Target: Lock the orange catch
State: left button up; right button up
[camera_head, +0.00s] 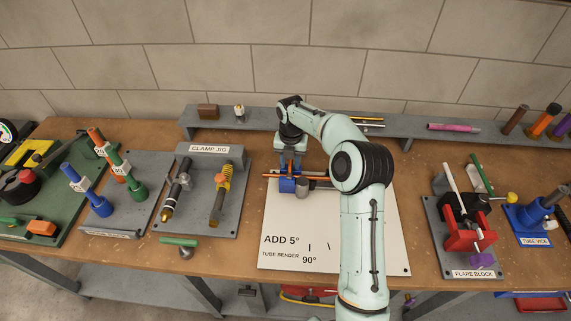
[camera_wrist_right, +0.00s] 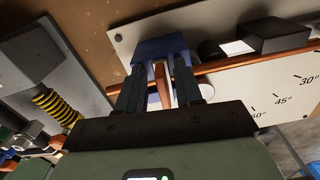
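The tube bender board (camera_head: 335,229) lies on the bench, with a blue block (camera_head: 287,185) near its back left. A copper-orange tube (camera_head: 271,175) runs across the block; the tube (camera_wrist_right: 240,61) also shows in the right wrist view. My right gripper (camera_head: 291,166) is low over the block, pointing down. In the wrist view its two fingers (camera_wrist_right: 160,88) stand apart beside the blue block (camera_wrist_right: 160,49). A small orange piece (camera_wrist_right: 163,86), apparently the catch, stands between them, seemingly not clamped. My right arm hides part of the board. My left gripper is not in view.
The clamp jig (camera_head: 239,207) stands to the left and the flare block (camera_head: 470,240) to the right. A grey shelf (camera_head: 413,126) runs along the back. The front right of the board is clear.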

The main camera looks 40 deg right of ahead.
jog(key=shift+d+r, duration=0.1)
jog(key=shift+r, duration=2.9)
notch_tip(320, 180, up, 13)
jog(key=shift+r, duration=0.2)
